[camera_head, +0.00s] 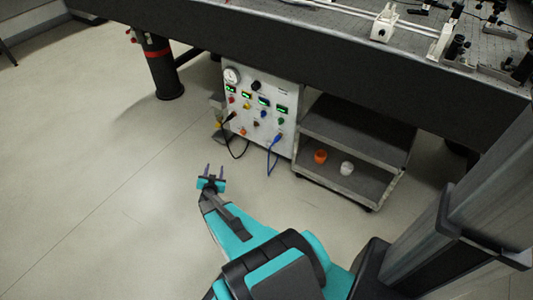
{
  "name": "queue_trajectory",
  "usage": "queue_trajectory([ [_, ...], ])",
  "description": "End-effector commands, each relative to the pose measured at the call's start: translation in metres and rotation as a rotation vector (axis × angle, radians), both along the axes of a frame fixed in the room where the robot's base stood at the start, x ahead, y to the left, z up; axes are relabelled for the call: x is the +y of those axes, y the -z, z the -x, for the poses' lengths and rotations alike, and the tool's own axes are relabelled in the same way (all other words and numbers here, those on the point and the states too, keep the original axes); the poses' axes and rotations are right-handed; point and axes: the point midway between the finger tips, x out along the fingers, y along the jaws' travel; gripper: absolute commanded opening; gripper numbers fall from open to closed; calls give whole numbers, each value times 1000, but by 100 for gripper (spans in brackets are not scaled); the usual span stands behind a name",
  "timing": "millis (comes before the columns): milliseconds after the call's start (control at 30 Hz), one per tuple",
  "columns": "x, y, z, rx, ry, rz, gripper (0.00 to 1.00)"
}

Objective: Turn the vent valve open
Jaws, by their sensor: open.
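A white control panel (258,130) stands under the bench. It carries a round gauge (231,75), a black knob (256,86), several lit green displays and several small coloured knobs or buttons. I cannot tell which of these is the vent valve; the parts are too small. My gripper (214,169) is open and empty. Its two thin fingers point towards the panel's lower left side. In the picture it is below and left of the panel, apart from it.
A black cable and a blue cable (274,150) hang in front of the panel. A grey shelf cart (352,140) to the right holds an orange cup (320,156) and a white cup (346,168). A black bench leg (160,65) stands at left. Floor (90,170) at left is clear.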

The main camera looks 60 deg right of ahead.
Motion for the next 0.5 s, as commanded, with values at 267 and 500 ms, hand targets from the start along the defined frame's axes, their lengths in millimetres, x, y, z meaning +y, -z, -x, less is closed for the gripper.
queue_trajectory([
  [267,-95,17,71,-69,355,189,45],
  [500,-129,19,124,-76,561,293,45],
])
